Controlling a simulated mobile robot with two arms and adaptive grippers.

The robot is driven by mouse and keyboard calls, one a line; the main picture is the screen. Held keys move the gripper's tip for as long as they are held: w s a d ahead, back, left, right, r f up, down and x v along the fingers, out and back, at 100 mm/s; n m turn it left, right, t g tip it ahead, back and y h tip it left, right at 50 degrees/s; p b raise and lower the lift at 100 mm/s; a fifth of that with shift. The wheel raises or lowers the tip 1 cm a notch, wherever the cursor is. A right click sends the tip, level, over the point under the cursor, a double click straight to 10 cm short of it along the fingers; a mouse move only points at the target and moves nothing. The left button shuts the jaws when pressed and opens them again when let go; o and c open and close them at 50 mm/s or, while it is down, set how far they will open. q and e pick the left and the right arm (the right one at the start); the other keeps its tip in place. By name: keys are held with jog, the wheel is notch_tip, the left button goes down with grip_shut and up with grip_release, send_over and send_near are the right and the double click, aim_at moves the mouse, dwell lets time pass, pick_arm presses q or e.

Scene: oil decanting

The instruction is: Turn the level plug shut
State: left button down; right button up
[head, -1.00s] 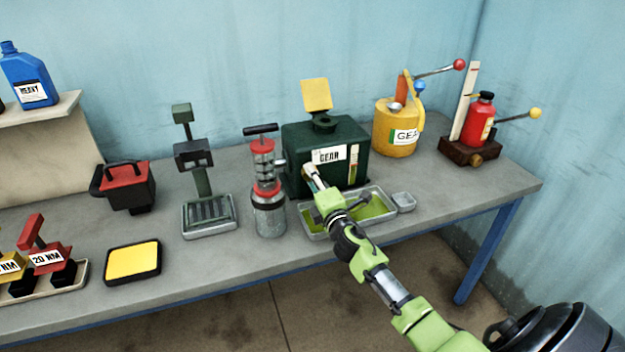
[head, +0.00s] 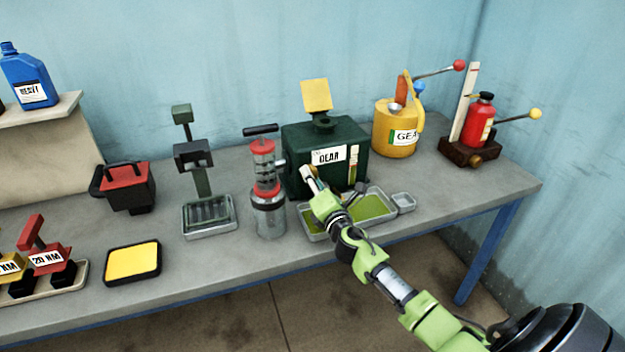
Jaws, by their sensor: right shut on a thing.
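The dark green gear box (head: 297,148) stands on the bench with its yellow lid (head: 316,94) raised and a "GEAR" label on its front. My right gripper (head: 311,180) is at the lower left of the box's front face, shut on the level plug. The plug itself is mostly hidden by the fingers. A tray (head: 375,207) with yellow-green oil sits in front of the box, partly under my right arm. My left gripper is not in view.
A red-and-clear pump (head: 266,190) stands close left of the box. A small dish (head: 403,202) lies right of the tray. A yellow can (head: 393,125) and a red bottle (head: 479,118) stand at the right. A scale-like stand (head: 209,215) and yellow pad (head: 133,262) are left.

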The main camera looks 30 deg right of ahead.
jog(key=shift+f, duration=0.1)
jog(key=o, duration=1.1)
jog(key=shift+s, duration=0.15)
jog(key=v, duration=1.1)
jog(key=shift+s, duration=0.4)
